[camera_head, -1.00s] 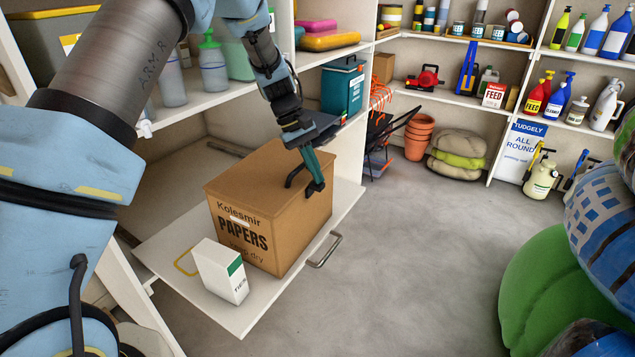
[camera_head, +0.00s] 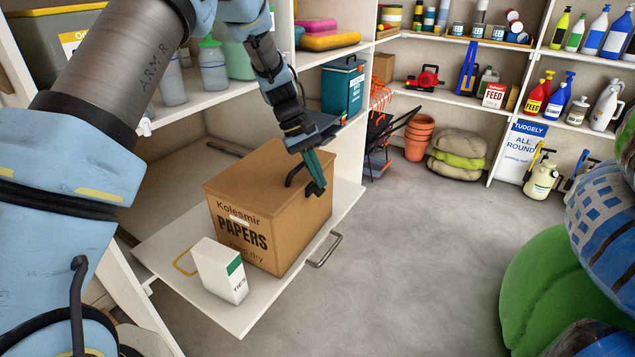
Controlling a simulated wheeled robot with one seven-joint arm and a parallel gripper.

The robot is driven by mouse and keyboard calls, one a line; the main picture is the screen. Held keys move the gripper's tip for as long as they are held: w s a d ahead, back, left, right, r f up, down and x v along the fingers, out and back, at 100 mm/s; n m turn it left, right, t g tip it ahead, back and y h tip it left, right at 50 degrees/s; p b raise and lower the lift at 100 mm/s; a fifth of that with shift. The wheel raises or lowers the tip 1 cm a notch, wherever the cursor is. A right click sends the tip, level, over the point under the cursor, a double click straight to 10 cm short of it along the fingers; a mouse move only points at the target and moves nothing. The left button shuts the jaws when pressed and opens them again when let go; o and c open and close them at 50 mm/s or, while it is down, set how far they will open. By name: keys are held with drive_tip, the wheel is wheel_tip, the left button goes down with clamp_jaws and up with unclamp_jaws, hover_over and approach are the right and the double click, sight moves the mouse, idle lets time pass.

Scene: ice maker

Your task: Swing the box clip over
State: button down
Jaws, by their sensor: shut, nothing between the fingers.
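A brown cardboard box (camera_head: 262,205) labelled "Kolesmir PAPERS" stands upright on a white pull-out board. My gripper (camera_head: 316,188) is shut and empty, pointing down at the box's right top edge. Its teal fingers with dark tips overlap the box in the picture; I cannot tell whether they touch it. A dark curved piece (camera_head: 293,174) shows at the box top just left of the fingers; it may be the clip, but I cannot tell for sure. A yellow loop (camera_head: 184,262) lies on the board behind the white carton, partly hidden.
The white board (camera_head: 165,250) has a metal handle (camera_head: 323,250) on its right edge. A small white and green carton (camera_head: 218,270) stands in front of the box. A teal cooler (camera_head: 342,88) sits on the shelf behind my gripper.

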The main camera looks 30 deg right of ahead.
drive_tip(key=shift+b+x, duration=0.4)
drive_tip(key=shift+x, duration=0.6)
drive_tip(key=shift+p+v, duration=1.35)
drive_tip(key=shift+v, duration=0.65)
drive_tip(key=shift+w+a+r+b, duration=0.1)
drive_tip(key=shift+w+r+b, duration=0.2)
drive_tip(key=shift+r, duration=0.2)
drive_tip(key=b+v, duration=0.2)
drive_tip(key=v, duration=0.7)
drive_tip(key=shift+r, duration=0.25)
